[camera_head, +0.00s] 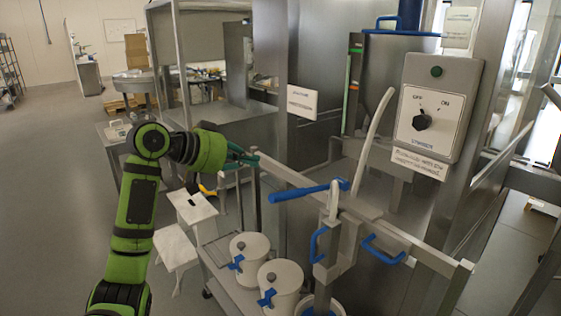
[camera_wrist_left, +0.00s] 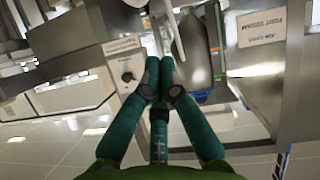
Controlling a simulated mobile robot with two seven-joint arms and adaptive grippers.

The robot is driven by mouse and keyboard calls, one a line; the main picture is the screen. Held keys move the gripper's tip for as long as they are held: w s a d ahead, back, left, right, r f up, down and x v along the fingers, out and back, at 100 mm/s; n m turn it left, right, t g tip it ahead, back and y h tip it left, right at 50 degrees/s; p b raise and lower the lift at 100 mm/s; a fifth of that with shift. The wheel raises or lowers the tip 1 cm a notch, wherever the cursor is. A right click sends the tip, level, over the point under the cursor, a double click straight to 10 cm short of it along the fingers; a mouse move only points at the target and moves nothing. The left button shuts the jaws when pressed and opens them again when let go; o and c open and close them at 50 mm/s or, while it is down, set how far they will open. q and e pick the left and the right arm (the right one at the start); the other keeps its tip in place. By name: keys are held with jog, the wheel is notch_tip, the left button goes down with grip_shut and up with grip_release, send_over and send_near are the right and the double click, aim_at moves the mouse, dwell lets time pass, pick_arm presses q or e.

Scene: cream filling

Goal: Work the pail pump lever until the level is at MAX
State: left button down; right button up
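The pail pump (camera_head: 335,245) stands at the lower middle of the head view, on a pail (camera_head: 320,308) cut off by the bottom edge. Its blue lever (camera_head: 305,191) sticks out to the left, nearly level. Two blue side handles show below it. My left gripper (camera_head: 250,157) is up and left of the lever, apart from it. In the left wrist view its teal fingers (camera_wrist_left: 160,68) are drawn together with nothing seen between them. A hopper strip with green and orange marks (camera_head: 350,85) is visible; the level is unreadable. My right gripper is not in view.
Two lidded white pails (camera_head: 250,252) with blue clips stand on a cart left of the pump. A metal rail (camera_head: 425,255) runs beside the pump. A switch box (camera_head: 435,105) with a black knob hangs at the upper right. Open floor lies left.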

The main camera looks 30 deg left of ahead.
pick_arm(q)
jog(key=shift+r, duration=0.25)
jog(key=shift+w, duration=0.1)
jog(key=w+d+f+p, duration=0.1)
jog(key=w+f, duration=0.1)
jog(key=w+d+f+p, duration=0.1)
jog(key=w+f+p, duration=0.1)
jog(key=f, duration=0.1)
jog(key=w+d+f+p, duration=0.2)
jog(key=f, duration=0.1)
jog(key=shift+w, duration=0.4)
jog(key=shift+d+f, duration=0.1)
